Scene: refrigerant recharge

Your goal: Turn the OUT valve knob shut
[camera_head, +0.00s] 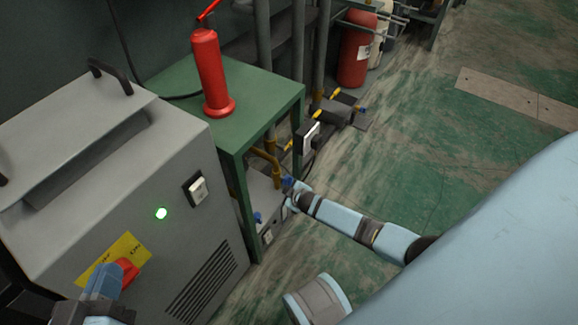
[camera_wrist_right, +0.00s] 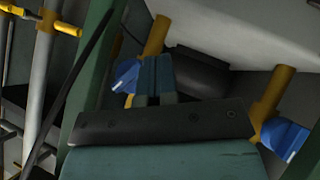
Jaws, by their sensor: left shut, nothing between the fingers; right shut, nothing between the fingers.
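Two blue valve knobs on yellow pipes show in the right wrist view, one at left (camera_wrist_right: 126,76) and one at right (camera_wrist_right: 284,138). I cannot read which one is marked OUT. My right gripper (camera_wrist_right: 152,72) is shut and empty. Its fingertips are close beside the left knob; I cannot tell if they touch. In the head view my right arm reaches down to the knobs beside the green table, and one blue knob (camera_head: 257,218) shows there. My left gripper (camera_head: 103,284) is shut and empty, in front of a red rotary switch (camera_head: 127,270) on the grey machine.
The grey machine (camera_head: 90,180) has a lit green lamp (camera_head: 161,213). A red fire extinguisher (camera_head: 211,75) stands on the green table (camera_head: 165,90). The table's leg stands close to the knobs. A red cylinder (camera_head: 355,50) is at the back.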

